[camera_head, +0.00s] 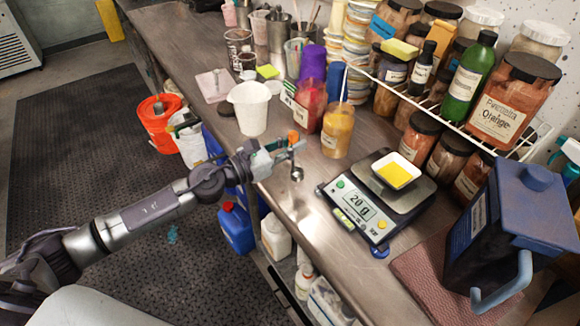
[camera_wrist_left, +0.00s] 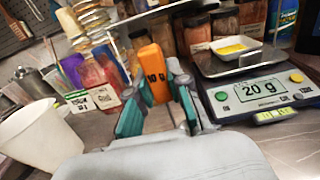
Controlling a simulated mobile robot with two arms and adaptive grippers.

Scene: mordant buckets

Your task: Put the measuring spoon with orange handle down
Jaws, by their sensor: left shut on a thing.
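The measuring spoon has an orange handle (camera_head: 293,137) and a small metal bowl (camera_head: 296,174). My left gripper (camera_head: 287,148) is shut on it, over the metal worktop (camera_head: 285,200) near its front edge. The bowl hangs below the fingers; whether it touches the worktop I cannot tell. In the left wrist view the orange handle (camera_wrist_left: 154,72), marked 10 g, stands upright between the teal fingers, and the bowl is hidden. My right gripper is not in view.
A digital scale (camera_head: 358,207) reading 20 g, with a dish of yellow powder (camera_head: 396,171), stands right of the gripper. A white cup (camera_head: 250,107) and jars of red (camera_head: 309,105) and orange (camera_head: 338,130) stand behind. A blue jug (camera_head: 510,235) is far right.

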